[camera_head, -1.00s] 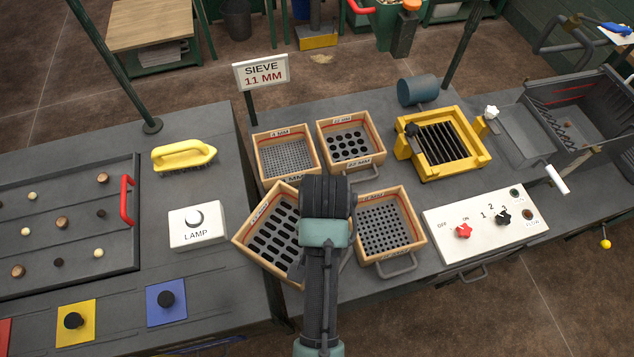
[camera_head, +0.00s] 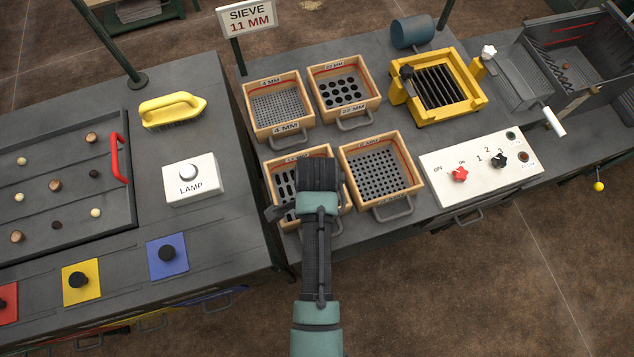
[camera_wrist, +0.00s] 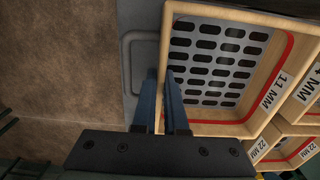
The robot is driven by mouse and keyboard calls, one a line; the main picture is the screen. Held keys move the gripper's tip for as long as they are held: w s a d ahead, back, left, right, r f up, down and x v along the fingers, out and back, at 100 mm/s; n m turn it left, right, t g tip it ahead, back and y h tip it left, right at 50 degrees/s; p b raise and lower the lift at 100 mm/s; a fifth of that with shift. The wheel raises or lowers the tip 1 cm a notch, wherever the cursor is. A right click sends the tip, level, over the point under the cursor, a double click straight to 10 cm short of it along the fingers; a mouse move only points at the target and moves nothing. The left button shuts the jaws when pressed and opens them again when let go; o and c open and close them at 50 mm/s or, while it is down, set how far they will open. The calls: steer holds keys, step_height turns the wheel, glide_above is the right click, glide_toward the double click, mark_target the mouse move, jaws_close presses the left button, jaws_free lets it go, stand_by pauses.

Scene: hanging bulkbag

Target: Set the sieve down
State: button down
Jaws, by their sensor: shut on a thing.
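The sieve (camera_head: 283,186) is a square wooden box with a slotted grey plate and a red band inside. It also shows in the wrist view (camera_wrist: 212,62), where its label reads 11 MM. In the head view it is front left in a group of sieves, roughly in line with them, and my arm covers its right part. My gripper (camera_wrist: 161,78) is shut on the sieve's edge, its fingers at the wall beside the handle loop. Its fingertips are hidden in the head view. Whether the sieve's underside touches the bench I cannot tell.
Three other sieves stand close by: 4 MM (camera_head: 277,103), 22 MM (camera_head: 345,86) and one with small round holes (camera_head: 381,172). A sign (camera_head: 247,17) reads SIEVE 11 MM. A yellow frame (camera_head: 437,80) and a control panel (camera_head: 480,163) are to the right, a lamp box (camera_head: 190,180) left.

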steer(key=shift+f, duration=1.5)
steer(key=shift+f, duration=0.15)
steer(key=c, duration=1)
jaws_free()
steer(key=shift+o, duration=0.2)
